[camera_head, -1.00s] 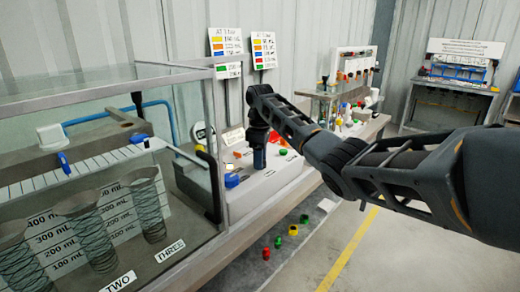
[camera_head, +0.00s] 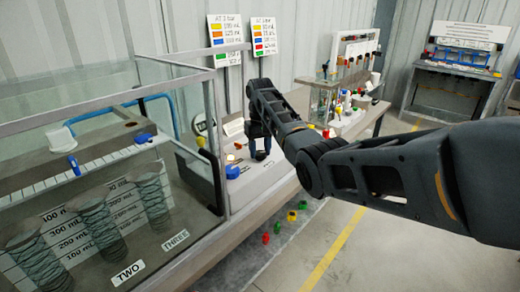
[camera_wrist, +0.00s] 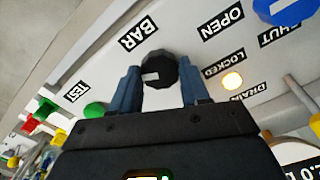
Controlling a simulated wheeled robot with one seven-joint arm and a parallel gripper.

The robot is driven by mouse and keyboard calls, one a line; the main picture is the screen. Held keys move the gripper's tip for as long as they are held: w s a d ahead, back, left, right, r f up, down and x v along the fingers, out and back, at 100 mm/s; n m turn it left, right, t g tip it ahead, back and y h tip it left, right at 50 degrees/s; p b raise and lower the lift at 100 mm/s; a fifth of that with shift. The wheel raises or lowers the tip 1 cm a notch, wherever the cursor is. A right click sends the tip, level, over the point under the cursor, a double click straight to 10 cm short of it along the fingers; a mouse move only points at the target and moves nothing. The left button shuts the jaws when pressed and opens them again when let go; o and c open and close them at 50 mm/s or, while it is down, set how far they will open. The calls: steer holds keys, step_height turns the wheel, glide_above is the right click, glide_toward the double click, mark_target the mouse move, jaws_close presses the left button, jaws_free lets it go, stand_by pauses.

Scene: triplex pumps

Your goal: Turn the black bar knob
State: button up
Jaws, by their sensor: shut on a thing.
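The black bar knob (camera_wrist: 159,69) is a round black knob with a white mark, on a white panel (camera_wrist: 184,32) beside the "BAR" label. In the wrist view it sits between the two blue fingers of my gripper (camera_wrist: 161,84), which is shut on it. The white mark points toward the left. In the head view my gripper (camera_head: 259,147) points down at the panel on the bench, and the knob is hidden there behind it.
A blue knob (camera_wrist: 283,10) lies near the "OPEN" and "SHUT" labels, with a lit yellow lamp (camera_wrist: 232,81) by "LOCKED". Green (camera_wrist: 96,110) and red (camera_wrist: 31,125) parts stand at left. A glass tank (camera_head: 110,150) stands left of my arm.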

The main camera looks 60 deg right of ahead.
mark_target(260, 153)
steer(key=m, duration=0.4)
steer(key=shift+m, duration=0.4)
steer(key=m, duration=0.3)
steer(key=shift+m, duration=0.3)
steer(key=m, duration=0.4)
steer(key=shift+m, duration=2.1)
steer(key=o, duration=1.1)
steer(key=shift+c, duration=0.2)
steer(key=shift+r+b, duration=0.7)
steer(key=shift+r, duration=3.25)
